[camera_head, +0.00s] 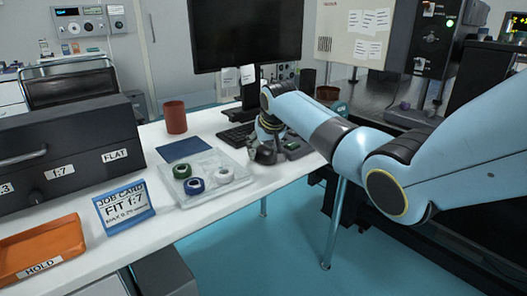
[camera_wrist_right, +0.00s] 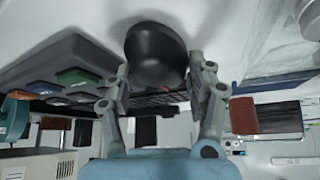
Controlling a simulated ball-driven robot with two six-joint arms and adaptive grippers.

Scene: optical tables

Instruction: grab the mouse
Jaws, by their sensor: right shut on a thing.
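The mouse (camera_wrist_right: 155,52) is a dark, rounded shape between the fingertips of my right gripper (camera_wrist_right: 158,84) in the right wrist view. The fingers stand on either side of it, shut on it. In the head view my right gripper (camera_head: 267,152) is low over the white table, near its right edge and beside the keyboard (camera_head: 237,134). The mouse is hard to tell from the dark fingers there. Whether it touches the table is unclear. My left gripper is not in view.
A clear tray (camera_head: 203,195) with tape rolls lies left of the gripper. A dark box with buttons (camera_head: 293,150) sits close to its right. The monitor (camera_head: 246,36) and a red-brown cup (camera_head: 175,117) stand behind. An orange tray (camera_head: 40,252) and job card (camera_head: 124,207) are farther left.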

